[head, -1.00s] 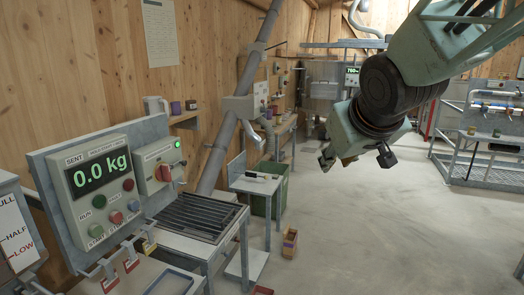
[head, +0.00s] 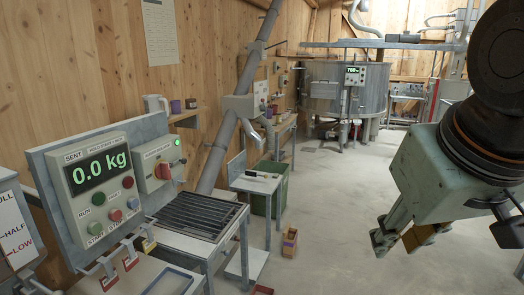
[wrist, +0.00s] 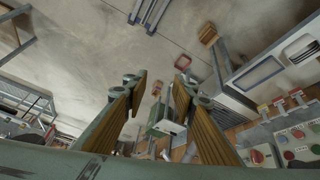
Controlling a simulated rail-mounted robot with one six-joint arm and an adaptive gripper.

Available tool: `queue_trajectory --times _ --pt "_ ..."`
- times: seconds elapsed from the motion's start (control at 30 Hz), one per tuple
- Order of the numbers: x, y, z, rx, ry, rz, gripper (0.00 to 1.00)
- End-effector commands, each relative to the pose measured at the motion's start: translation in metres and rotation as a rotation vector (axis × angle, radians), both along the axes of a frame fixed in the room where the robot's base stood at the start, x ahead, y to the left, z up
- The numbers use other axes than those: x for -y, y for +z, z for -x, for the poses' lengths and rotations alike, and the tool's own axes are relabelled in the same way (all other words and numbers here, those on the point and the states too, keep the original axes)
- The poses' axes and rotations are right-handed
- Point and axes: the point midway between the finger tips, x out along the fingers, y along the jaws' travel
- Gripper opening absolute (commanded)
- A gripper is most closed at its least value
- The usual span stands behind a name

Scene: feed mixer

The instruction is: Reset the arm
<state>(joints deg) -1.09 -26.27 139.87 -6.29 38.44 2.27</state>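My gripper (head: 445,235) hangs at the right side of the head view, on the end of my pale green arm. Its two fingers are spread apart, pointing down, over the bare floor. In the wrist view my gripper (wrist: 158,82) shows both fingers with yellow-brown inner pads and a clear gap between them. Nothing is held between the pads. The upper part of my arm runs out of the head view at the right edge.
A control panel (head: 98,180) reading 0.0 kg stands at the left, beside a grated table (head: 200,213). A green bin (head: 283,190), a small box (head: 289,242) and a round metal mixer (head: 325,95) stand farther back. The concrete floor (head: 345,200) between is open.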

Motion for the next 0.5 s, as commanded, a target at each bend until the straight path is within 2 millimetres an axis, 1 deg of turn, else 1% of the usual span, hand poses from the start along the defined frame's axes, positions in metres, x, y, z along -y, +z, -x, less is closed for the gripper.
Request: queue_trajectory --times 0.03,0.1,0.3,0.4,0.5 --pt "-0.001 -0.003 0.014 -0.014 -0.006 -0.008 0.25" --pt "-0.002 -0.007 0.033 -0.037 -0.012 -0.020 0.25" --pt "-0.009 -0.019 0.082 -0.100 -0.027 -0.053 0.25" --pt "-0.012 -0.023 0.099 -0.123 -0.031 -0.066 0.25" --pt "-0.014 -0.026 0.111 -0.138 -0.033 -0.074 0.25"
